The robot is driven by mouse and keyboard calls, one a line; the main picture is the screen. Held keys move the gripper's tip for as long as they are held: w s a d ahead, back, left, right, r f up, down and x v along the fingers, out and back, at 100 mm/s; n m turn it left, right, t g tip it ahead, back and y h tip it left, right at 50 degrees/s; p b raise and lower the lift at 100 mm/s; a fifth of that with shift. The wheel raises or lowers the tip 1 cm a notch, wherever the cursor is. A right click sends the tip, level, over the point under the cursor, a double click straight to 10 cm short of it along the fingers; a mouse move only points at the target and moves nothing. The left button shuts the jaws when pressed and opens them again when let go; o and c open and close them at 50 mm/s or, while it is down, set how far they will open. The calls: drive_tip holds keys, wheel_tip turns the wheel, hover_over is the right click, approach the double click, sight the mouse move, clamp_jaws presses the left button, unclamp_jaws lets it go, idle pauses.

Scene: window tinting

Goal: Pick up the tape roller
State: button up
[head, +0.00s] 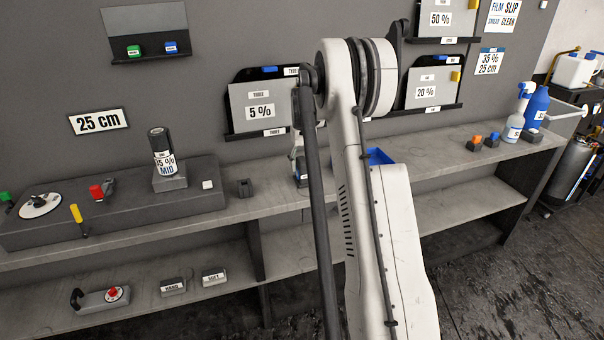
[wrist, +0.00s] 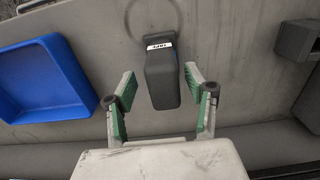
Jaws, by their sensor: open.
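The tape roller appears to be the dark block with a small white label (wrist: 161,72) in the wrist view, on the grey bench top. A faint ring shape shows at its far end. My gripper (wrist: 160,84) is open, with one green-padded finger on each side of the block's near end. Gaps show between both fingers and the block, and nothing is gripped. In the head view my arm hides most of this spot, and I cannot make out the roller clearly there.
A blue tray (wrist: 48,82) lies left of my gripper; part of it shows behind my arm in the head view (head: 379,156). A dark block (wrist: 296,40) stands at the right. A raised grey block (head: 110,207) fills the bench's left side. Bottles (head: 535,108) stand far right.

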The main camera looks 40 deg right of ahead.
wheel_tip(320, 180, down, 4)
drive_tip(key=shift+w+a+r, duration=0.1)
drive_tip(key=shift+w+a, duration=0.05)
clamp_jaws()
idle(0.3)
